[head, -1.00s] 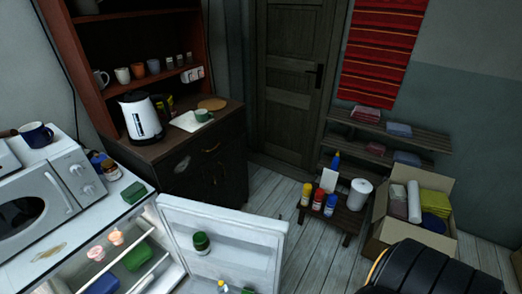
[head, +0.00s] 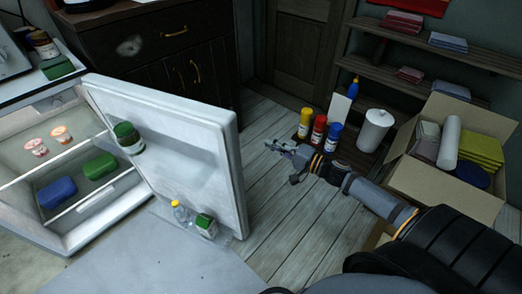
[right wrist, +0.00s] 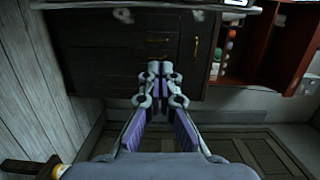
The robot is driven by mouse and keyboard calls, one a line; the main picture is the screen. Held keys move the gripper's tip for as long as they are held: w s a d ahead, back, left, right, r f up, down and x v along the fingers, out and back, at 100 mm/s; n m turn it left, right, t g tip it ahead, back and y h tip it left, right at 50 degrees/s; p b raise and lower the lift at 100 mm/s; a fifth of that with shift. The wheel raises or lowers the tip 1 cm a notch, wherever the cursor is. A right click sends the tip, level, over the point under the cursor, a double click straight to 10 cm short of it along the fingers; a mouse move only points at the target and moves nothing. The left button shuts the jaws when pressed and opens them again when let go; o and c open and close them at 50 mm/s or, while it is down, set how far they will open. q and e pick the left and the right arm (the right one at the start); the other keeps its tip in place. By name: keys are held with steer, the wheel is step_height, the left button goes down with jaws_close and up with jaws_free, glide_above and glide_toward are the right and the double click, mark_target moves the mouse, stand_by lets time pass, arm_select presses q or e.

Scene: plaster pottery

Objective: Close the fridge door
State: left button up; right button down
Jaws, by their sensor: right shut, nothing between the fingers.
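The fridge (head: 75,220) stands at the left in the head view with its interior showing. Its white door (head: 180,120) is swung wide open toward the right, with its inner side and shelves facing me. My right gripper (head: 270,145) is to the right of the door's free edge, apart from it, over the wooden floor. In the right wrist view its fingers (right wrist: 158,70) are together with nothing between them. My left gripper is not in view.
A green-lidded jar (head: 128,138) and a yellow-capped bottle (head: 181,211) sit in the door. A low bench with spray cans (head: 318,131) and an open cardboard box (head: 440,190) stand at the right. A dark cabinet (head: 150,50) is behind the door.

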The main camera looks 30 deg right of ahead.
arm_select(q)
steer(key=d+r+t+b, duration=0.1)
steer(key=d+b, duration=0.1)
steer(key=b, duration=0.1)
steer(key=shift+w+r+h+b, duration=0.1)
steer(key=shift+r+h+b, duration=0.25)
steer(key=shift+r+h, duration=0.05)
arm_select(e)
steer(key=w+a, duration=0.5)
steer(key=a, duration=0.3)
steer(key=shift+w+r, duration=0.2)
steer(key=shift+w, duration=0.15)
